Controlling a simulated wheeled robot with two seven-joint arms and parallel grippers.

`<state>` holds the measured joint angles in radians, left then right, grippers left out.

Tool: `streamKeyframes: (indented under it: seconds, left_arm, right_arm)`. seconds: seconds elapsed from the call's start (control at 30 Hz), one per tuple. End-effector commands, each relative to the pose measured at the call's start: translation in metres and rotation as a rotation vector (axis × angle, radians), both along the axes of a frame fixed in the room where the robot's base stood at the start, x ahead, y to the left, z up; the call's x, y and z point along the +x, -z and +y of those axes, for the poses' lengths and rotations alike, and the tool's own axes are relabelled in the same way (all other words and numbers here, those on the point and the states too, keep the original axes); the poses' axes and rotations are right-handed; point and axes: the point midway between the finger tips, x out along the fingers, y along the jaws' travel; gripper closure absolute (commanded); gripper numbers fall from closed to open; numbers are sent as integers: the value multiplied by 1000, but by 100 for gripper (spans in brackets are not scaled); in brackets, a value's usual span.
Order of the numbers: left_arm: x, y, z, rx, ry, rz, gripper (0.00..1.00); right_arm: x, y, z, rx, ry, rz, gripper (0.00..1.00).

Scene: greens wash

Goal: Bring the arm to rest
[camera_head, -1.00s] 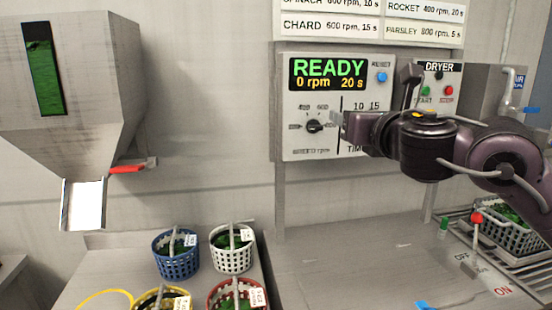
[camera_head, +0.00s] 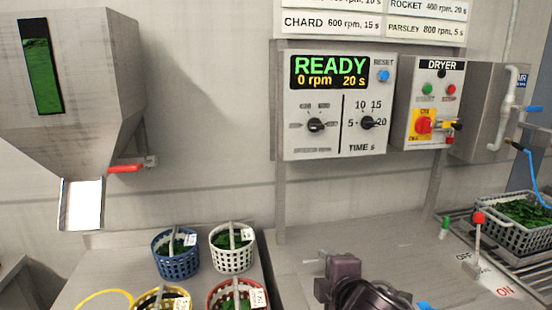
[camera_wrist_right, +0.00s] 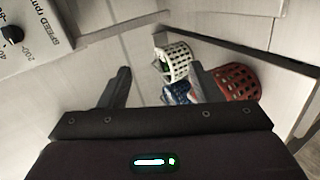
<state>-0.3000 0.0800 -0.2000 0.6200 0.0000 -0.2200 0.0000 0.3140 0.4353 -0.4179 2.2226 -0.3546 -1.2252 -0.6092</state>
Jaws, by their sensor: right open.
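My right arm (camera_head: 365,295) is low at the bottom of the head view, below the control panel, with its gripper (camera_head: 318,262) pointing left over the steel counter. In the right wrist view the gripper (camera_wrist_right: 160,82) has its two dark fingers spread apart with nothing between them. The white basket (camera_wrist_right: 175,62) and red basket (camera_wrist_right: 233,88) show beyond the fingers, apart from them. The panel (camera_head: 340,105) reads READY, 0 rpm, 20 s; its speed knob (camera_head: 316,125) and time knob (camera_head: 367,122) are untouched. My left gripper is not in view.
Blue (camera_head: 176,262), white (camera_head: 232,255), yellow and red (camera_head: 236,295) baskets of greens stand at the lower left. A hopper (camera_head: 80,100) hangs at the left. A red-knobbed lever (camera_head: 478,218) and a filled crate (camera_head: 515,235) stand at the right. The dryer box (camera_head: 428,105) is clear.

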Motion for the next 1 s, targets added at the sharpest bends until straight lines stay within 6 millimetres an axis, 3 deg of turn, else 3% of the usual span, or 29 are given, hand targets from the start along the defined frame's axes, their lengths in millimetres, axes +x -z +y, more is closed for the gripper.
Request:
streamKeyframes:
  seconds: [0.03, 0.1, 0.3, 0.5, 0.8, 1.0]
  left_arm:
    - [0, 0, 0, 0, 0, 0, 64]
    - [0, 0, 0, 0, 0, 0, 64]
    - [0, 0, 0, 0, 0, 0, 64]
    - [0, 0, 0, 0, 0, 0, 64]
    - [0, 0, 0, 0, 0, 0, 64]
    - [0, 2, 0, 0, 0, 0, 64]
  right_arm:
    - [-16, 27, -5, 107, 73, 91, 42]
    - [-38, 57, -17, 245, 194, 205, 42]
    - [-105, 129, -50, 549, 557, 485, 42]
    - [-160, 169, -73, 704, 835, 649, 42]
    - [-231, 207, -97, 830, 1180, 806, 42]
    - [-212, 269, -94, 810, 1172, 816, 42]
